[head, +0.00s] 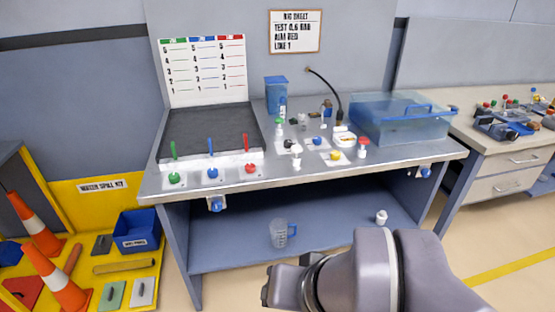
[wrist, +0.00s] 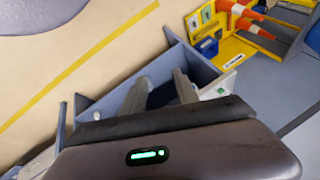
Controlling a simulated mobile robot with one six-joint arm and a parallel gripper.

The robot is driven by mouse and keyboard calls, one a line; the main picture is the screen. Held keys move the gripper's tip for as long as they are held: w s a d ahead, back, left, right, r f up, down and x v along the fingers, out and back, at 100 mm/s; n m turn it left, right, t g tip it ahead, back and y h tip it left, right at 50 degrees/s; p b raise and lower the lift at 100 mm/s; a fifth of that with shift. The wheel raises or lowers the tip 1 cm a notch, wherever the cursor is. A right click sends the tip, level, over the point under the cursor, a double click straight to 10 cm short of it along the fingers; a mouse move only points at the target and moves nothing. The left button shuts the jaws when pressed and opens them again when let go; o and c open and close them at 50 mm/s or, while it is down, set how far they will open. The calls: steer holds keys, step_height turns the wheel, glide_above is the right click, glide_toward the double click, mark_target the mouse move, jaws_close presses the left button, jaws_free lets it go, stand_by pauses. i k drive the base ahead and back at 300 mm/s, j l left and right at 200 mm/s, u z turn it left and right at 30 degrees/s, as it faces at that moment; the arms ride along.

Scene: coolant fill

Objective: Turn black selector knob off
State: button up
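A small black knob (head: 289,143) sits on a pale plate on the bench top, near the middle of the head view. It is small there, and its setting cannot be read. A white-topped fitting (head: 296,151) stands just in front of it. My gripper (wrist: 160,90) is open, with its two fingers apart and nothing visible between them. In the head view my arm is at the bottom, in front of the bench and well apart from the knob. The wrist view does not clearly show the knob.
The bench (head: 330,173) carries green (head: 174,178), blue (head: 212,173) and red (head: 250,168) knobs at its front left. A yellow knob (head: 335,155), a red-topped fitting (head: 362,147) and a clear blue tank (head: 405,120) are right of the black knob. A jug (head: 279,234) stands on the lower shelf.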

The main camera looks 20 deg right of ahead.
mark_target(287, 144)
steer(key=i+l, duration=0.25)
steer(key=i, duration=0.2)
steer(key=i+l+z, duration=0.1)
steer(key=i+l, duration=0.15)
steer(key=i, duration=0.25)
steer(key=i+l, duration=0.2)
steer(key=i, duration=0.25)
steer(key=l+z, duration=0.05)
